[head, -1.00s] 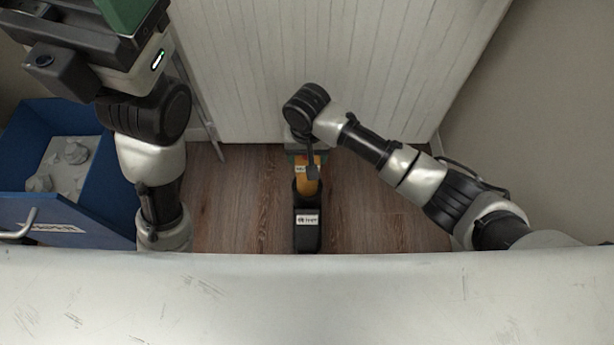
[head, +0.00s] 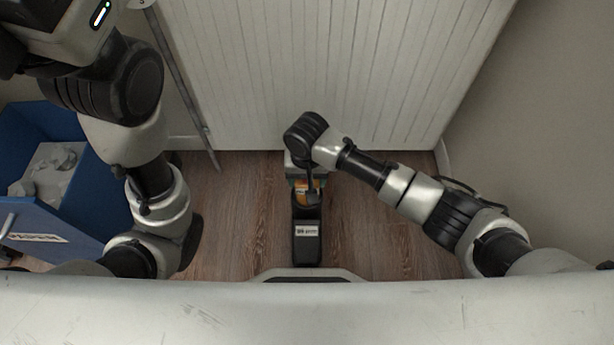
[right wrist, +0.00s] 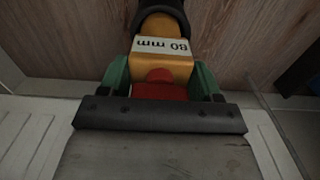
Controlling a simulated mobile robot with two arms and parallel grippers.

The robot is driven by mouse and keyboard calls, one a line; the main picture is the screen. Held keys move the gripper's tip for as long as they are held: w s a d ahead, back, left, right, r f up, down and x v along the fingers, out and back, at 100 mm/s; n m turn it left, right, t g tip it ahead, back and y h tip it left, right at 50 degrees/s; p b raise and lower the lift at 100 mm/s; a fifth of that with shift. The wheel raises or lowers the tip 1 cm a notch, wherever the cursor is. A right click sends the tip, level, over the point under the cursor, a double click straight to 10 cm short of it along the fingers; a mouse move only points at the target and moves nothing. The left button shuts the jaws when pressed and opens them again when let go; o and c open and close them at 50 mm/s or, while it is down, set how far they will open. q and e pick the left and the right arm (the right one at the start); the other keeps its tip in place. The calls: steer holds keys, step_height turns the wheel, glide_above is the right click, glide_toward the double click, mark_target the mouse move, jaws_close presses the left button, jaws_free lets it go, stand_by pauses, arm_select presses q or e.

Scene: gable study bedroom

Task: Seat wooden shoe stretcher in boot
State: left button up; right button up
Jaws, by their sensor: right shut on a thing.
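The black boot (head: 307,238) stands on the wood floor in front of the white panelled wall, with a white label on it. The wooden shoe stretcher (head: 307,188) is orange-brown and its lower part is inside the boot's opening. In the right wrist view the stretcher (right wrist: 163,66) shows a white size label and a red end piece, and the boot's dark rim (right wrist: 163,10) goes around its far part. My right gripper (right wrist: 161,82) is shut on the stretcher, its green fingers on either side of the red end. My left gripper is out of view; only its arm shows.
A blue open bin (head: 85,205) with grey lumpy things in it stands at the left. The white panelled wall (head: 330,70) is close behind the boot. Floor (head: 240,205) is free on both sides of the boot.

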steer(key=o, duration=1.6)
steer(key=shift+f, duration=0.1)
steer(key=shift+c, duration=0.2)
